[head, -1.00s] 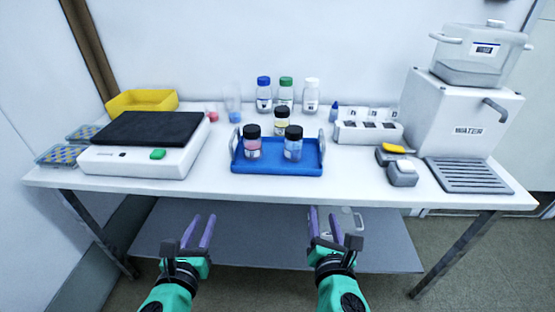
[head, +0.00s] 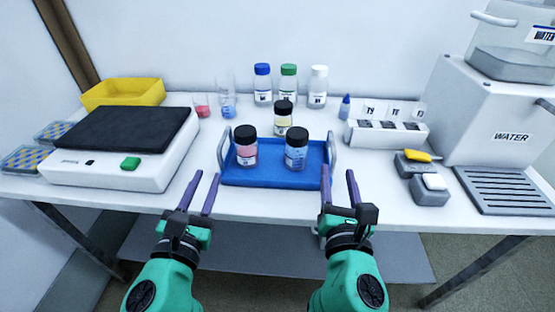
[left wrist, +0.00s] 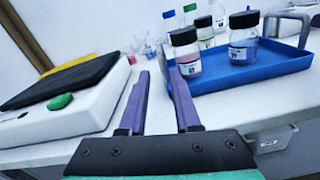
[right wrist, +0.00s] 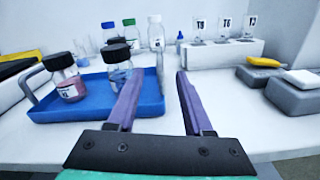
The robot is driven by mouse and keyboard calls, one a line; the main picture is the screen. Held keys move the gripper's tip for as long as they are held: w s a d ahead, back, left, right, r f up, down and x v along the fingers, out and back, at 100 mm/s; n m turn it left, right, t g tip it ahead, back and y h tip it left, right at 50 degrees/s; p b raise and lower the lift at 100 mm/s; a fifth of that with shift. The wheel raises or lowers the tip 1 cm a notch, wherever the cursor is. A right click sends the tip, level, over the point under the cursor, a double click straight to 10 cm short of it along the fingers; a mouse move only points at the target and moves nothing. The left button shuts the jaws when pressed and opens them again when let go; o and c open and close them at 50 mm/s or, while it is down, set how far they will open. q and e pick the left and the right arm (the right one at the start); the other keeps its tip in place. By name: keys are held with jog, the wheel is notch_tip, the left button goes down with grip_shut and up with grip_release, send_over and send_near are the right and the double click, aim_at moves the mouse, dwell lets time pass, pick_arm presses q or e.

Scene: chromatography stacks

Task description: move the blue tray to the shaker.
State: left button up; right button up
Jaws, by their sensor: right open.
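The blue tray (head: 270,178) sits on the white table with a grey handle at each short side. The shaker (head: 115,165), white with a black top (head: 128,130) and a green button, stands to the left of the tray. My left gripper (head: 199,193) is open and empty, in front of the tray's left end. My right gripper (head: 340,190) is open and empty, just in front of the tray's right handle (head: 332,155). Both wrist views show the fingers apart from the tray.
Capped bottles (head: 289,85) and small beakers (head: 228,108) stand behind the tray. A yellow bin (head: 122,92) is behind the shaker. A white vial rack (head: 386,135), grey blocks (head: 428,187) and the water unit (head: 490,125) are on the right. A narrow clear strip separates shaker and tray.

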aim_at(220, 147)
pick_arm(q)
jog(key=w, duration=0.4)
jog(key=w+d, duration=0.1)
jog(key=w, duration=0.8)
jog(key=shift+d, duration=0.4)
pick_arm(e)
jog(key=w, duration=0.4)
jog(key=w+d, duration=0.1)
jog(key=w, duration=0.8)
jog(key=shift+d, duration=0.35)
pick_arm(q)
jog(key=c, duration=0.4)
pick_arm(e)
jog(key=c, duration=0.4)
pick_arm(q)
grip_shut()
pick_arm(e)
grip_shut()
pick_arm(q)
jog(key=shift+r, duration=0.1)
